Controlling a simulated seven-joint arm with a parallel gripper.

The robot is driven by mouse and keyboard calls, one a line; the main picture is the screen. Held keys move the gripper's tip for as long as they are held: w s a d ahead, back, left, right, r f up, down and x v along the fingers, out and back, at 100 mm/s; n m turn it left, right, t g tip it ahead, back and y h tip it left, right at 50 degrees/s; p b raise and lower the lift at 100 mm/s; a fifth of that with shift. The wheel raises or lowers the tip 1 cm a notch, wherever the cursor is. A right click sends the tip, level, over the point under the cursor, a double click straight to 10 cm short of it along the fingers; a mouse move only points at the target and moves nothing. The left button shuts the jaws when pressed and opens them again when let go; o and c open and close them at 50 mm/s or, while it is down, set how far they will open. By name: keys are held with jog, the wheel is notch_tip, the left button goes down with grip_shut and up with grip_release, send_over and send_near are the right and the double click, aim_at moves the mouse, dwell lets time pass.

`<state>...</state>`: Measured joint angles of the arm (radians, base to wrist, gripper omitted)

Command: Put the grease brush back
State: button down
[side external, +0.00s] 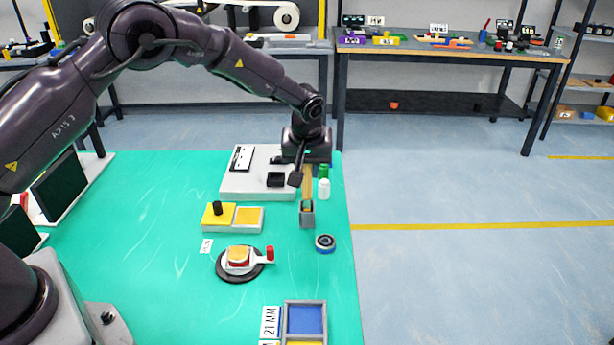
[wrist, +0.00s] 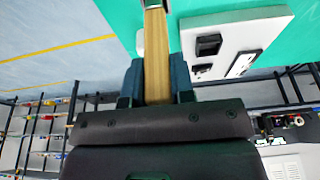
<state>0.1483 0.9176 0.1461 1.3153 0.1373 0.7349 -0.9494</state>
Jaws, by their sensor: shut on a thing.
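The grease brush shows as a flat wooden handle (side external: 307,182), upright below my gripper (side external: 308,165). My gripper is shut on the handle, which also shows between the fingers in the wrist view (wrist: 157,50). A small grey square holder (side external: 307,220) stands on the green mat directly under the brush. The brush's lower end is at the holder's opening in the side view. I cannot tell how deep it sits inside, and the bristles are hidden.
A round black-and-blue tin (side external: 325,243) lies in front. A yellow-topped tray (side external: 248,217) and a black turntable (side external: 228,276) are to the left. A white board (side external: 234,187) lies behind.

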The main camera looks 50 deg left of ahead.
jog(key=shift+f, duration=0.9)
jog(key=c, duration=1)
grip_release()
jog(key=shift+f, duration=0.15)
